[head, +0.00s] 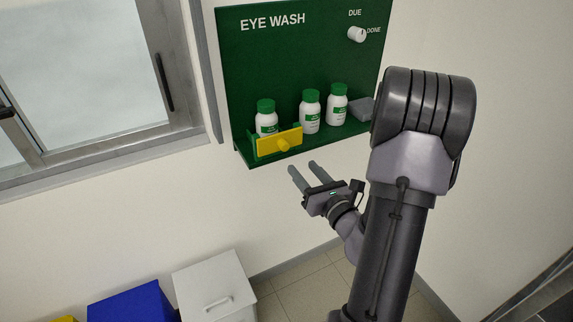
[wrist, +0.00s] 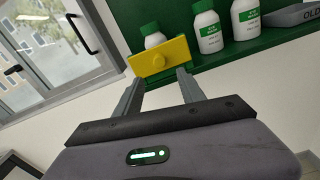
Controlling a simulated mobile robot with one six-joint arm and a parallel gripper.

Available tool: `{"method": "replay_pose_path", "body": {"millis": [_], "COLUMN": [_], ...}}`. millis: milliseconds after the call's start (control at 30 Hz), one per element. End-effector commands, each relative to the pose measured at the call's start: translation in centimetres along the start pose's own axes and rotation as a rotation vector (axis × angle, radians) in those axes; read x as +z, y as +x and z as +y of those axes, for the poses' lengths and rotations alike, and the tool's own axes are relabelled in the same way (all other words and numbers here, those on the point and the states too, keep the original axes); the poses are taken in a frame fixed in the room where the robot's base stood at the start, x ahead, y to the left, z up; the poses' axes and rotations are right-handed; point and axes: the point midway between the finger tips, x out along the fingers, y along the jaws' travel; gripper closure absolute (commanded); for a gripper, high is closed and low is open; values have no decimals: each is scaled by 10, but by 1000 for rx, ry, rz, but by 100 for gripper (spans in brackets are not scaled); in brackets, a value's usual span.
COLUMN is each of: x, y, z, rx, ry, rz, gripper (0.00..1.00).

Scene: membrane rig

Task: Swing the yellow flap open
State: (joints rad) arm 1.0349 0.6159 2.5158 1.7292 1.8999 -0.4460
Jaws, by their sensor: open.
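The yellow flap (head: 279,142) is a small plate with a round yellow knob (head: 283,145), at the front left of the green eye wash station's shelf. It stands upright in front of the leftmost bottle (head: 266,121) and covers its lower part. My gripper (head: 303,170) is open and empty, below and slightly right of the flap in the head view. In the wrist view the flap (wrist: 160,57) shows beyond the two fingertips (wrist: 158,78), with its knob (wrist: 158,62) roughly between them in the picture. I see no clear contact.
Two more white bottles with green caps, a middle one (head: 311,112) and a right one (head: 337,104), stand on the shelf. A grey tray (head: 362,109) is at its right end. A white dial (head: 356,34) is on the green board (head: 300,55). A window (head: 85,80) is at left; bins (head: 215,285) stand below.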

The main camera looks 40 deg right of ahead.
Motion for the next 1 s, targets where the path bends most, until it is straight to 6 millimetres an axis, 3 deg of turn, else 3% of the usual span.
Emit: {"method": "replay_pose_path", "body": {"millis": [100,300,500,733,1000], "x": [4,5,4,4,4], "y": [36,78,94,95,95], "z": [3,2,2,1,1], "rx": [6,4,2,1,1], "ry": [0,0,1,0,0], "rz": [-2,-2,-1,-1,-1], "gripper": [53,53,53,53,100]}}
